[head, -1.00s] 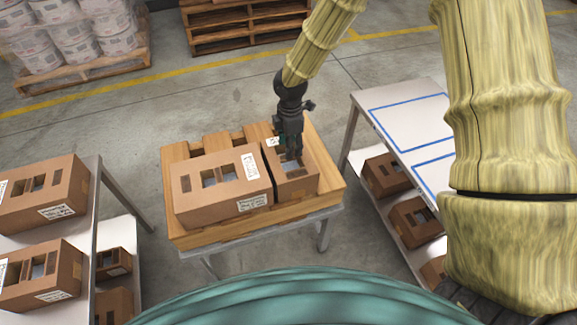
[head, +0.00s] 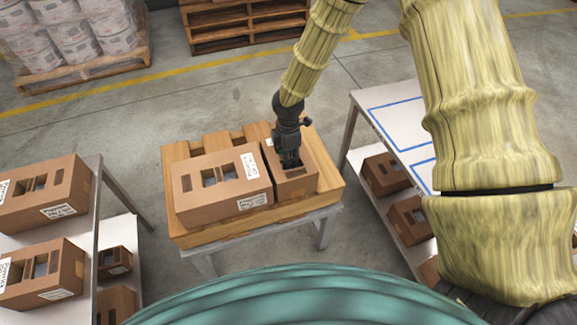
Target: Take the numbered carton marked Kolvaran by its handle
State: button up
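Two brown cartons stand side by side in a wooden tray on a small metal stand. The smaller carton (head: 297,188) is on the right, the larger carton (head: 222,204) on the left. Both have openings in their tops and white labels, whose print is too small to read, so I cannot tell which is marked Kolvaran. My dark gripper (head: 291,163) points down at the smaller carton's top, with its fingertips at or in the opening there. The fingertips and any handle are hidden, so I cannot tell whether it grips anything.
The wooden tray (head: 180,230) has raised slats along its back. A shelf on the left holds more cartons (head: 42,193). On the right, a white table (head: 402,110) with blue outlines has cartons beneath it. Pallets stand at the back; the floor between is clear.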

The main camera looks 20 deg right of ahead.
grip_shut()
